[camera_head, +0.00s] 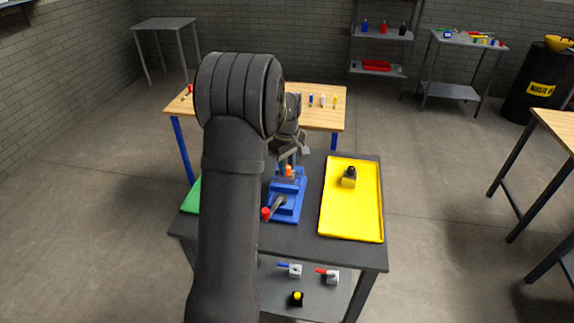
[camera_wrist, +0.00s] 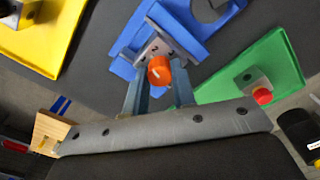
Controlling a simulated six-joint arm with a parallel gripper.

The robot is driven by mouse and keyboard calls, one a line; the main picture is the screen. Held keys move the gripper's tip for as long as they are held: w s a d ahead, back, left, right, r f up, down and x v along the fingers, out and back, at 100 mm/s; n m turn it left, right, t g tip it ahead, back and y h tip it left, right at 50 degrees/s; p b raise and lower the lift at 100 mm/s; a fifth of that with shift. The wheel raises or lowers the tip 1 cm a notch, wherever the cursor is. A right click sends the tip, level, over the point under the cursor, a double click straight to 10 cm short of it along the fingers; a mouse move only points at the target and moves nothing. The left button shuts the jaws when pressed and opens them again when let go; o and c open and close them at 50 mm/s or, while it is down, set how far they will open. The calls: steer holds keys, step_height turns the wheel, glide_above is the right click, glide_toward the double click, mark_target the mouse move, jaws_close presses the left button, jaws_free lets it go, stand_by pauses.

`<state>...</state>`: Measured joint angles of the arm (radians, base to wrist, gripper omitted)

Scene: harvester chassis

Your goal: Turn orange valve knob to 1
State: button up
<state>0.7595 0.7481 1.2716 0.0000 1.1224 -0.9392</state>
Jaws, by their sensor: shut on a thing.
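The orange valve knob (camera_wrist: 159,70) sits on a light grey plate (camera_wrist: 165,48) with small dark marks, one of which looks like a 2. The plate is held in a blue fixture (camera_wrist: 205,22). In the head view the orange knob (camera_head: 289,171) shows at the far end of the blue fixture (camera_head: 287,206), below my wrist. My gripper (camera_wrist: 160,88) has its two blue-grey fingers on either side of the knob, shut on it. The fingertips are partly hidden by the knob. Which mark the knob points to cannot be told.
A yellow tray (camera_head: 335,226) holding a black-and-yellow part (camera_head: 349,177) lies to the right. A green tray (camera_wrist: 287,82) with a red-buttoned part (camera_wrist: 261,94) lies on the other side. A red-tipped lever (camera_head: 267,213) stands at the fixture's near end. Several parts lie on the lower shelf.

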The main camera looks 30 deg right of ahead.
steer(key=n, duration=0.6)
steer(key=shift+n, duration=0.4)
stand_by(0.4)
steer(key=o, duration=1)
step_height(320, 180, up, 18)
steer(key=shift+f, duration=0.25)
steer(key=shift+f, duration=0.15)
step_height(320, 180, down, 17)
steer(key=shift+f, duration=0.15)
stand_by(0.4)
